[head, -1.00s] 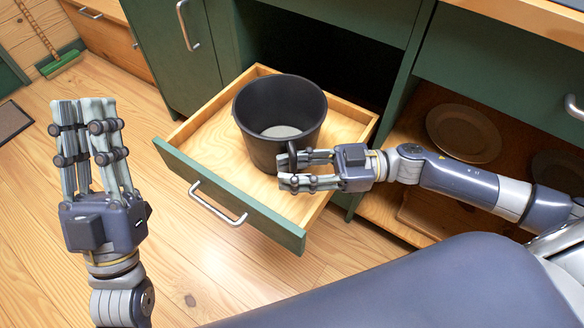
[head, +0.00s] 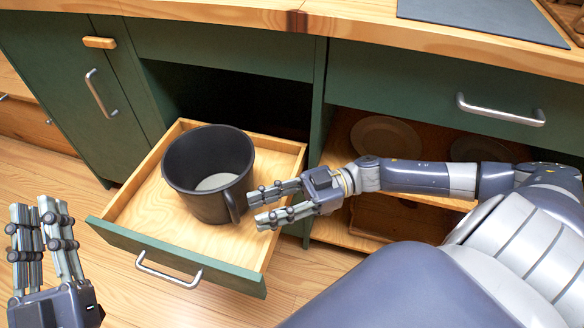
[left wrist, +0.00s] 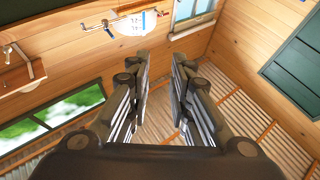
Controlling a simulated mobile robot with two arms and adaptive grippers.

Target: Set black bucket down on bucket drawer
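The black bucket (head: 203,180) stands upright inside the open bucket drawer (head: 165,262), resting on its wooden floor. Its handle points toward the front right. My right gripper (head: 262,207) is open and empty just to the right of the bucket's handle, with a small gap between them. My left gripper (head: 47,214) is raised at the lower left of the head view, open and empty, away from the drawer. In the left wrist view its fingers (left wrist: 160,75) point up with a gap between them and nothing held.
Green cabinets with a wooden countertop (head: 230,24) stand behind the drawer. A lower shelf on the right holds plates (head: 385,137). A closed drawer with a metal handle (head: 500,110) is above it. The floor (head: 60,180) left of the drawer is clear.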

